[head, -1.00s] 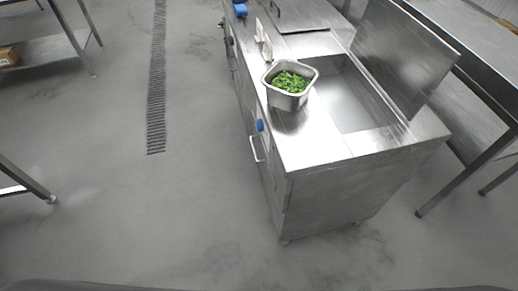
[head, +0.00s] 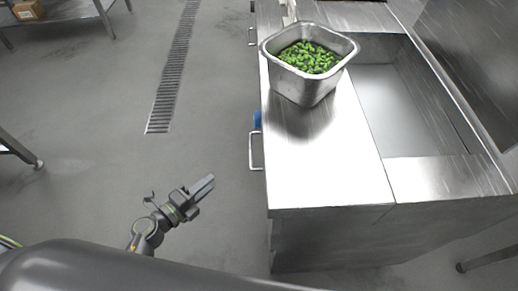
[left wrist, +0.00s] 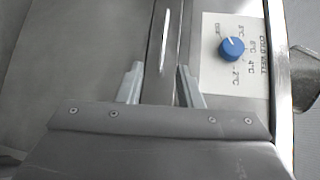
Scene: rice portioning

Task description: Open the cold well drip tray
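The metal counter unit (head: 325,160) has a bar handle (head: 254,150) on its left side, below a blue knob (head: 257,120). The drip tray itself cannot be clearly told apart from the unit's front. My left gripper (head: 204,186) is left of the handle and apart from it. In the left wrist view my left gripper (left wrist: 160,84) is open, its two fingers spread with nothing held. Ahead of the fingers is the bright handle bar (left wrist: 165,42). The blue knob (left wrist: 231,47) sits on a white panel marked COLD WELL, to the right. My right gripper is not in view.
A steel pan of green vegetables (head: 306,85) stands on the counter beside the open cold well (head: 400,110). A floor drain (head: 175,75) runs along the left. The grey floor (head: 110,150) left of the unit is clear. A table leg (head: 20,150) stands far left.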

